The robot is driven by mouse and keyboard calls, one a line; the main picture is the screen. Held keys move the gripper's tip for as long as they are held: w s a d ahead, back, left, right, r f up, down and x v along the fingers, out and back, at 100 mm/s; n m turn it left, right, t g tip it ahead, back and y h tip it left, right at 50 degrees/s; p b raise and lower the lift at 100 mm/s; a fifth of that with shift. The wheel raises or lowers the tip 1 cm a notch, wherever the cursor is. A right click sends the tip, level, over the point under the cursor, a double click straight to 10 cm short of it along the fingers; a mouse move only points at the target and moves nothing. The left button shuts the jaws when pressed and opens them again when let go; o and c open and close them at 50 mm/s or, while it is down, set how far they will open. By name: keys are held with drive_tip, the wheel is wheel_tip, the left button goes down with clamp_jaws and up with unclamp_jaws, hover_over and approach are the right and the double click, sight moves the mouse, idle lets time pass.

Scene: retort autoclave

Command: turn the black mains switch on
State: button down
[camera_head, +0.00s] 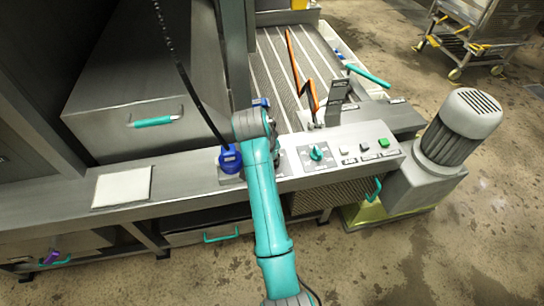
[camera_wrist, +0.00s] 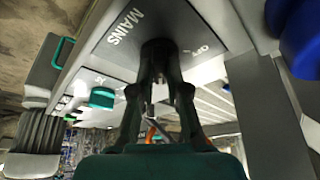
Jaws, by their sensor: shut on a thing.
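The black mains switch (camera_wrist: 158,47) shows in the wrist view as a dark round knob on a grey plate (camera_wrist: 185,22). My gripper (camera_wrist: 159,68) is shut on the switch, one finger on each side. The fingertips hide much of the knob, so I cannot tell which way it points. In the head view my arm covers the switch and the gripper.
On the same steel panel are a teal rotary knob (camera_head: 317,153) and a green button (camera_head: 384,143). A blue fitting (camera_head: 230,159) with a black cable stands close left of my arm. A grey motor (camera_head: 462,125) stands right. A white pad (camera_head: 122,186) lies left.

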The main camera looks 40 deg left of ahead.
idle(0.4)
drive_tip(key=c, duration=1.2)
unclamp_jaws()
drive_tip(key=shift+o, duration=0.2)
drive_tip(key=v, duration=0.7)
drive_tip(key=shift+r, duration=0.25)
drive_tip(key=shift+s, duration=0.2)
